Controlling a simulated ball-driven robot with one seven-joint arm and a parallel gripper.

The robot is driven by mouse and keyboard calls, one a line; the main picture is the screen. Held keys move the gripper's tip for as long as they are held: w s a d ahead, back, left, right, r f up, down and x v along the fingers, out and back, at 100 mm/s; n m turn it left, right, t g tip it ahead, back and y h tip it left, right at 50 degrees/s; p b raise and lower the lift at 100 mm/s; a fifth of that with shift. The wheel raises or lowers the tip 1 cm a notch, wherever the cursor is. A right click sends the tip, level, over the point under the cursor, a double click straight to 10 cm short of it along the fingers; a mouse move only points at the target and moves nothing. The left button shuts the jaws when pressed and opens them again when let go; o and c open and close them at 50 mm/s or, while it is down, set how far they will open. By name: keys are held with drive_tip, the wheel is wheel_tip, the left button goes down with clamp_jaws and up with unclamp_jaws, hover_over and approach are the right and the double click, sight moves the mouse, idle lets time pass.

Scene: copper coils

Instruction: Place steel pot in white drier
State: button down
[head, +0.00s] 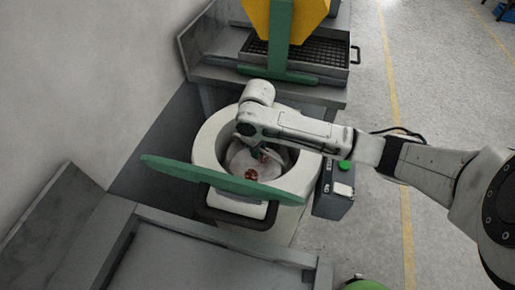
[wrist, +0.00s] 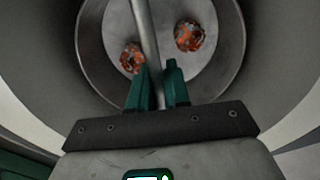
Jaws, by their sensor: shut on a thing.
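The white drier (head: 207,143) stands open in the middle of the head view. The round steel pot (head: 240,160) is inside its opening, with orange-brown copper coils (head: 250,174) in it. In the wrist view the pot (wrist: 215,72) is seen from above with two coil pieces (wrist: 190,35) inside and a thin bar handle (wrist: 143,30) across it. My gripper (wrist: 158,80) is shut on this handle, between its green fingers. In the head view my gripper (head: 258,153) reaches down into the drier. Whether the pot rests on the drier's floor is hidden.
A long green panel (head: 220,180) crosses the drier's front side. A grey control box (head: 334,198) with a green button is at its right. A bench with a dark grated tray (head: 310,54) and yellow-green machine stands behind. A grey table (head: 190,262) is in front.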

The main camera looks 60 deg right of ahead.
drive_tip(key=c, duration=1.1)
unclamp_jaws()
wheel_tip(320, 180, up, 12)
